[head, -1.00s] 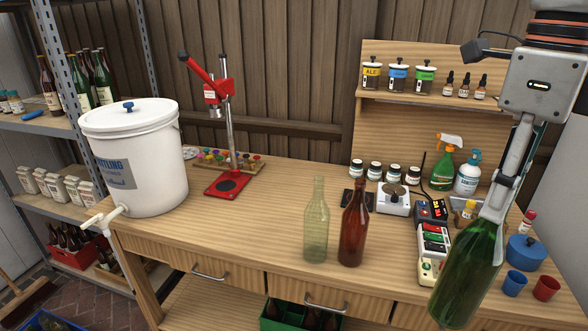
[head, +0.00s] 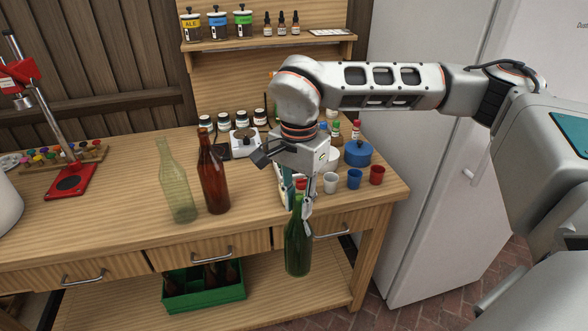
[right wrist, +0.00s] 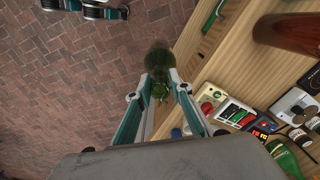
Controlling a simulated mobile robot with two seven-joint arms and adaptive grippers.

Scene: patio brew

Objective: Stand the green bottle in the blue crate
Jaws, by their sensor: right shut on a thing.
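The green bottle (head: 298,250) is in my right gripper (head: 303,200), which is shut on its neck. The bottle hangs nearly upright, base down, in front of the bench's front edge at the right drawer. In the right wrist view the bottle (right wrist: 160,60) shows between the fingers (right wrist: 160,90), with brick floor and the bench edge beyond. The blue crate is not in view now.
A pale clear bottle (head: 176,185) and a brown bottle (head: 212,175) stand on the bench (head: 120,215). Cups and a blue pot (head: 357,154) stand near its right end. A green crate (head: 204,290) with dark bottles sits on the lower shelf. A fridge (head: 430,180) stands right.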

